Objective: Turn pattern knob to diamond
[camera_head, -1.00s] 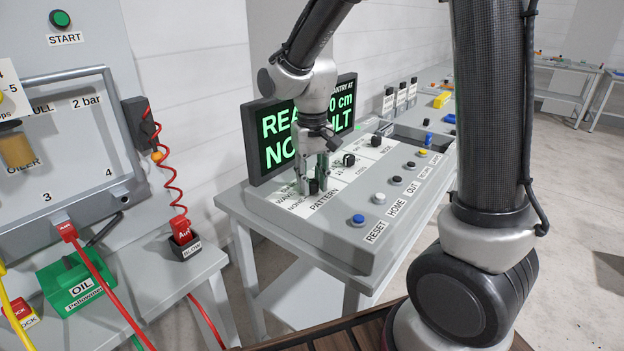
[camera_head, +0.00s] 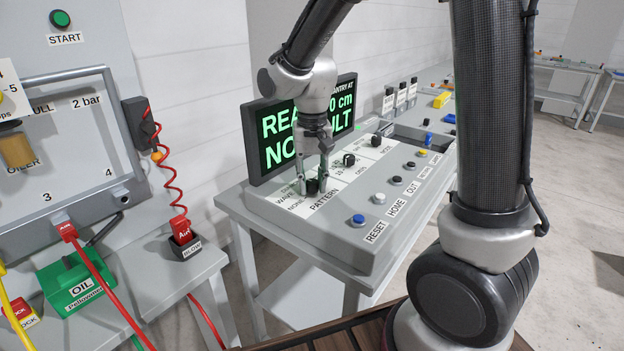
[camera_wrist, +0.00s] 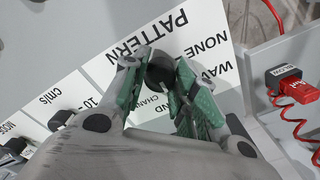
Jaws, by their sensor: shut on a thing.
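The black pattern knob (camera_head: 312,187) stands on the white PATTERN label plate of the grey console, left of the other knobs. My gripper (camera_head: 314,180) points down over it, its fingers on either side of the knob. In the wrist view the knob (camera_wrist: 160,72) sits between the two green fingertips, and my gripper (camera_wrist: 161,75) is shut on it. The plate reads PATTERN, NONE and WAVE; the diamond label is partly hidden behind the fingers. I cannot tell which mark the knob points to.
A black screen with green text (camera_head: 262,135) stands close behind my gripper. Other black knobs, such as the one nearby (camera_head: 348,160), sit to the right. The blue RESET button (camera_head: 358,220) and several more buttons line the front.

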